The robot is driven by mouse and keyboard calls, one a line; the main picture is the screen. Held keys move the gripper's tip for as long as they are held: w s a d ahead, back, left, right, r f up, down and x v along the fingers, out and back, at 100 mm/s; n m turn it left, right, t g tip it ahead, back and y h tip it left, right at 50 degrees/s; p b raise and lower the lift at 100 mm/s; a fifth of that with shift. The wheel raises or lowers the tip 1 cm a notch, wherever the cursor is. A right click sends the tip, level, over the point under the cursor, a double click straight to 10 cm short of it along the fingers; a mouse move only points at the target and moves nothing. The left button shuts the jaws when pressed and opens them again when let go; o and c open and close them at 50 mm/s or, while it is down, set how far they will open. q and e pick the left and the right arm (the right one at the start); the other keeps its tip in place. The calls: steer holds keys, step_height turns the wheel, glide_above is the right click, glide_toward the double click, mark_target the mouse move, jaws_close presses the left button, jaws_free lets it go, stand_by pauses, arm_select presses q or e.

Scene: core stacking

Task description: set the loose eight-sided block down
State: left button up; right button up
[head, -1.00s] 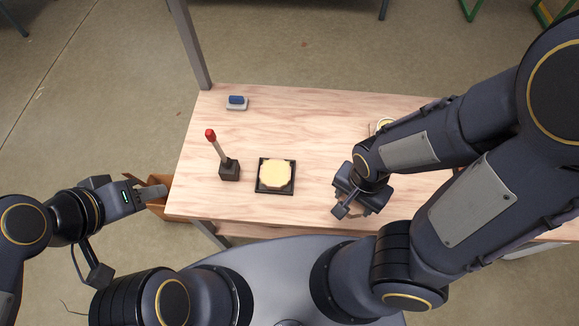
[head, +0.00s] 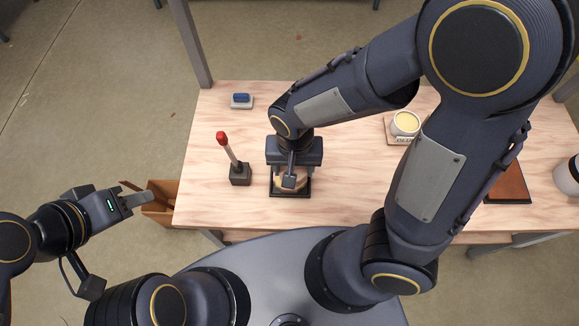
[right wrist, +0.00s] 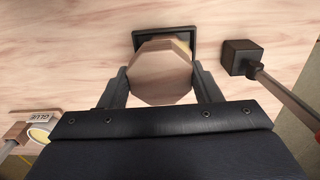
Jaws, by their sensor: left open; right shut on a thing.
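My right gripper (right wrist: 161,84) is shut on a tan wooden eight-sided block (right wrist: 158,72), seen flat on in the right wrist view. I cannot tell whether the held block touches what lies in the tray. My left gripper (head: 138,195) is open and empty, off the table's left edge.
A glue pot (head: 405,123) stands right. A blue-topped piece (head: 241,100) is at the back left. A brown box (head: 160,212) is beside the table (head: 215,130). A brown panel (head: 509,184) lies right.

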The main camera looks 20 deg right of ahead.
steer(key=w+f, duration=0.1)
steer(key=f, duration=0.1)
steer(key=w+f, duration=0.2)
steer(key=shift+w+d+f, duration=0.1)
steer(key=shift+w+f, duration=0.25)
steer(key=shift+f, duration=1.6)
steer(key=shift+f+b, duration=0.2)
steer(key=shift+b, duration=0.2)
steer(key=o, duration=1.1)
steer(key=shift+c, duration=0.2)
steer(key=shift+r, duration=0.2)
